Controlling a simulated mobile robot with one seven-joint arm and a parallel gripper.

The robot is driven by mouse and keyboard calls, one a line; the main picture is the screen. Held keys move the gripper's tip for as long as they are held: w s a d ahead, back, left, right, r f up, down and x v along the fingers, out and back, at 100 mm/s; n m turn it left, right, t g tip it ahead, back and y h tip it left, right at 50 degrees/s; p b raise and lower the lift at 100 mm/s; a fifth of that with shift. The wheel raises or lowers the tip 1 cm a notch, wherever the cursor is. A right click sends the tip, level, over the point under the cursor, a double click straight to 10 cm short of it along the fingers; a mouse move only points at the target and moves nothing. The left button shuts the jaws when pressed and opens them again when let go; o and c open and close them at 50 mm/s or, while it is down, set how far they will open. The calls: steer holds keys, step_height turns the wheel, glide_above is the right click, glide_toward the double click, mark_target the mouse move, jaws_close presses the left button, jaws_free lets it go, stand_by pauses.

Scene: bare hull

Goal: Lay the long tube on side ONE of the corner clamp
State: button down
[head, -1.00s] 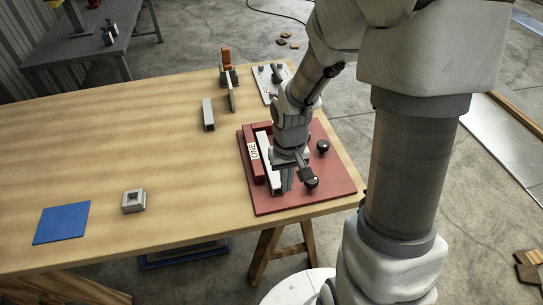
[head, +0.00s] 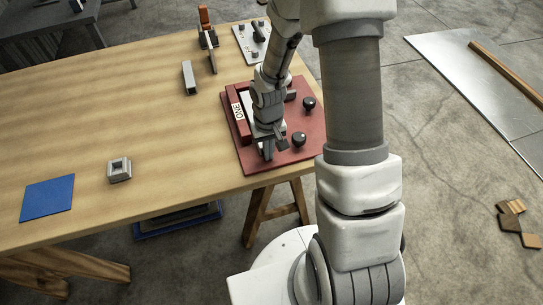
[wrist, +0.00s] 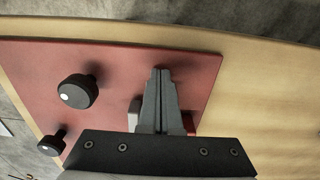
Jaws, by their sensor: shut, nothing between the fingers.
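The corner clamp (head: 286,166) is a red base plate with a raised red wall marked ONE (head: 238,111), on the table's right end. The long tube (head: 251,107) is pale grey and lies along the inner side of that wall. My arm hides much of it. My gripper (head: 268,153) is shut and empty, pointing down over the near end of the tube. In the wrist view, its closed fingers (wrist: 161,73) are over the red plate. A pale piece, seemingly the tube (wrist: 134,113), shows left of the fingers and a bit of red wall to the right.
Two black knobs (head: 299,138) stand on the clamp's right side. A short grey tube (head: 189,78), an orange-handled fixture (head: 206,28) and a grey plate with a clamp (head: 253,42) are farther back. A small square block (head: 119,170) and blue mat (head: 47,198) lie left. Mid-table is clear.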

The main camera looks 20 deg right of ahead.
steer(key=shift+w, duration=0.2)
steer(key=shift+w, duration=1.05)
